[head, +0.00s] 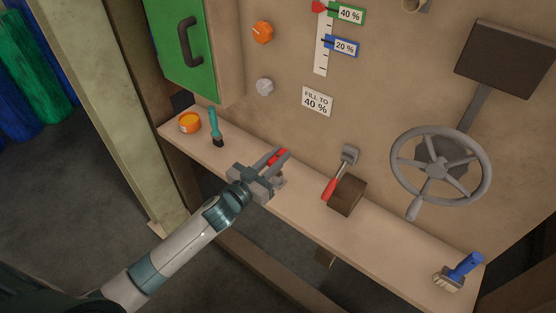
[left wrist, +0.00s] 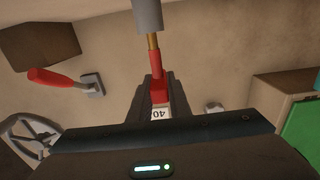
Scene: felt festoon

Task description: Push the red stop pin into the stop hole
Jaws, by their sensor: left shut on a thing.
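My left gripper (head: 275,161) is shut on the red stop pin (head: 281,155) above the shelf. In the left wrist view the red pin (left wrist: 157,66) sits between the two fingers (left wrist: 158,84). Its brass shank (left wrist: 152,44) runs up to a grey cylinder (left wrist: 148,14) at the top edge. Whether the shank's tip is inside the cylinder or only lined up with it, I cannot tell. In the head view a small grey part (head: 280,182) shows beside the gripper, partly covered. I cannot make out the stop hole. My right gripper is not in view.
The shelf (head: 320,222) holds an orange tub (head: 189,122), a teal brush (head: 215,128) and a blue-handled brush (head: 460,271). Right of the gripper are a red-handled lever (head: 334,182), a brown block (head: 346,196) and a handwheel (head: 437,168). A green door (head: 180,55) is at upper left.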

